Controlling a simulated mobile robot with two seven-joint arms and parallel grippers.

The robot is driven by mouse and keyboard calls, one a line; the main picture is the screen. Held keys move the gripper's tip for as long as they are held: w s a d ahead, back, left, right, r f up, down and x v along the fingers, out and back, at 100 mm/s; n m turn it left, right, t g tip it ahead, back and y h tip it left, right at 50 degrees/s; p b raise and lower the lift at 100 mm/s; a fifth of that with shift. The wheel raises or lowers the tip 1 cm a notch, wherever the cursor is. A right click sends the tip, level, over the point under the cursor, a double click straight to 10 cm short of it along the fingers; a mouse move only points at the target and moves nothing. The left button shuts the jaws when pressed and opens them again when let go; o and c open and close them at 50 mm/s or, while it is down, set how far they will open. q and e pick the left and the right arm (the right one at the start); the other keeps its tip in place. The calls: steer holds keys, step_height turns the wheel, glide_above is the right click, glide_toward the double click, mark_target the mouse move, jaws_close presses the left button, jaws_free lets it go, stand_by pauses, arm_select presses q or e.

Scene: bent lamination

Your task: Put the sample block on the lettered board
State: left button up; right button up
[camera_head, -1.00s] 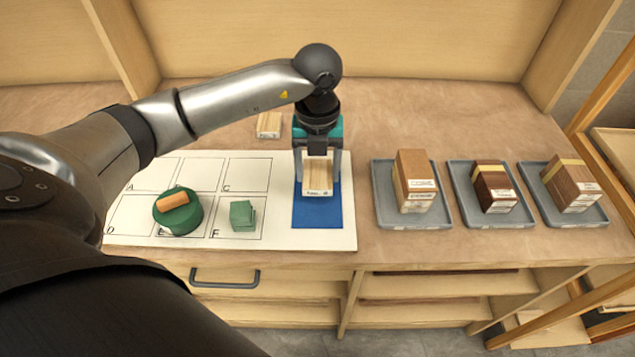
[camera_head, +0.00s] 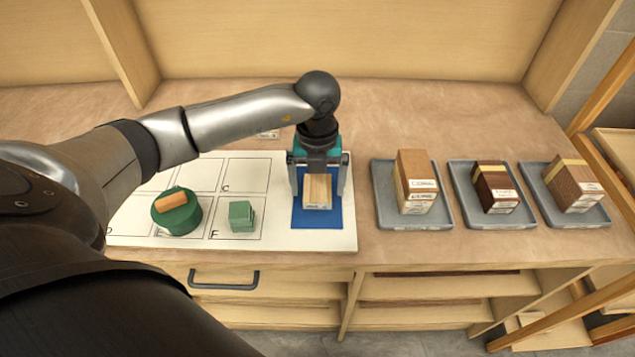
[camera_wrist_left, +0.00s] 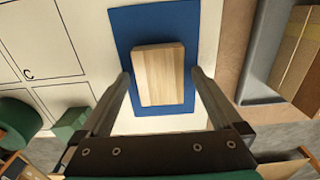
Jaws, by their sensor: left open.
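The sample block (camera_head: 317,190), pale striped wood with a small label on its front, rests on the blue patch (camera_head: 330,215) at the right end of the white lettered board (camera_head: 275,240). My left gripper (camera_head: 318,182) is open, with one finger on each side of the block. In the left wrist view the block (camera_wrist_left: 159,75) lies between and beyond the spread fingers (camera_wrist_left: 160,88), with a gap on either side. The blue patch (camera_wrist_left: 123,25) shows around it. My right gripper is not in view.
A green round piece (camera_head: 178,215) carrying an orange block (camera_head: 171,200) and a green block stack (camera_head: 241,215) stand on the board. Three grey trays (camera_head: 382,195) (camera_head: 463,180) (camera_head: 533,180) with wooden blocks stand right. Another pale block (camera_head: 268,134) is mostly hidden behind my arm.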

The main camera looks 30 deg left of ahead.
mark_target(317, 188)
arm_select(q)
steer(key=shift+r, duration=0.15)
steer(key=shift+r, duration=0.35)
step_height(317, 188, up, 11)
steer(key=p, duration=0.1)
steer(key=shift+r+p, duration=0.2)
steer(key=shift+p, duration=0.1)
